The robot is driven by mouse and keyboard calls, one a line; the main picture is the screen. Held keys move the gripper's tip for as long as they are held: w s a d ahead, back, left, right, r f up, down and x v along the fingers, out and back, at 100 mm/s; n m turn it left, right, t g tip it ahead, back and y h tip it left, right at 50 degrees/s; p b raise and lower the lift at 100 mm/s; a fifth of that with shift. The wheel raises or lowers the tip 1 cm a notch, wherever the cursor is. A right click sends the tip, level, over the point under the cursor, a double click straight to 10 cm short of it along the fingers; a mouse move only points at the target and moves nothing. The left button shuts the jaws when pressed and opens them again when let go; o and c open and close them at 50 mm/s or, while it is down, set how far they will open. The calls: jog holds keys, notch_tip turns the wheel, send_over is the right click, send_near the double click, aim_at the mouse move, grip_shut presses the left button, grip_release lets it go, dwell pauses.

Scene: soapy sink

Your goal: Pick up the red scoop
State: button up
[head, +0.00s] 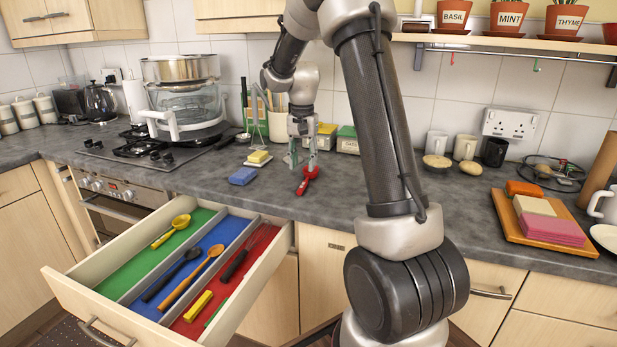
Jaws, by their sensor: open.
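A red scoop (308,179) lies on the grey countertop (400,205), near its front edge, just left of my arm. My gripper (301,162) points down right above and beside the scoop, with its fingers apart. The fingers look close to the scoop's upper end, but I cannot tell whether they touch it. Nothing shows held in the fingers.
A blue sponge (243,176) and a yellow block (258,158) lie left of the gripper. An open drawer (75,287) with green, blue and red compartments holds several utensils below. A wooden board (505,222) with sponges stands right. A utensil pot (278,128) and boxes stand behind.

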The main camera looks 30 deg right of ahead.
aim_at(303, 184)
jog(key=f, duration=0.6)
jog(key=shift+s+a+f, duration=0.15)
jog(key=shift+s+f, duration=0.05)
jog(key=shift+f, duration=0.15)
jog(key=shift+c, duration=0.4)
grip_shut()
